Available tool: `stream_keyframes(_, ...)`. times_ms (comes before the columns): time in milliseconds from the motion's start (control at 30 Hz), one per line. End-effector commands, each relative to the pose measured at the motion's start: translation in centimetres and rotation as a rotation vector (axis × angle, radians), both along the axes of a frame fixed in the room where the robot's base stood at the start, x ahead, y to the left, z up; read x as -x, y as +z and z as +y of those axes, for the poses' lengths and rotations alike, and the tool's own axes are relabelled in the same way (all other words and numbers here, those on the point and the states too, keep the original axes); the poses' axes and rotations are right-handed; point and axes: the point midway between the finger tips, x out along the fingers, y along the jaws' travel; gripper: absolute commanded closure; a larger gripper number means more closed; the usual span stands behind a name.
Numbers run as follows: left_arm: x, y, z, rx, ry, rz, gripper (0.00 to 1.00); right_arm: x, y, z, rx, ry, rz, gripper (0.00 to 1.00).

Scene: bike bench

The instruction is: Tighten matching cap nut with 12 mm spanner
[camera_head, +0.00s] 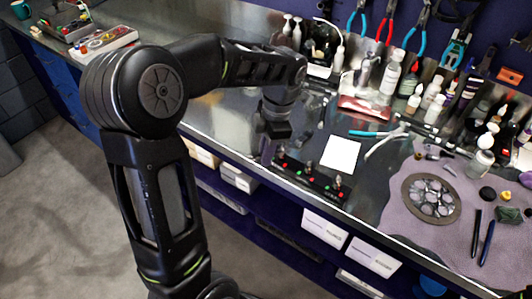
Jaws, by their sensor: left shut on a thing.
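My left gripper (270,150) points down at the left end of a dark fixture (312,183) near the bench's front edge. It is shut on a thin thing, taken to be the spanner, which is mostly hidden by the fingers and too small to read a size on. The fixture carries several small metal posts or nuts, such as one at its right end (337,181), with red and green marks beside them. I cannot tell which nut is the matching one, or whether the spanner touches a nut. My right gripper is not in view.
A white card (341,153) lies behind the fixture. A purple mat (400,205) with a round cassette (431,198) and small parts is at the right. Bottles (390,76) and hanging tools line the back. A parts tray (103,40) stands far left.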

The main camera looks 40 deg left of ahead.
Motion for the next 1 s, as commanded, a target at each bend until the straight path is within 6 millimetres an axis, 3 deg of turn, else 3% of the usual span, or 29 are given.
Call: stream_keyframes(1000,-0.21,0.02,0.29,-0.002,-0.073,-0.001,1.0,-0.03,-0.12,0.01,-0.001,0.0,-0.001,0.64)
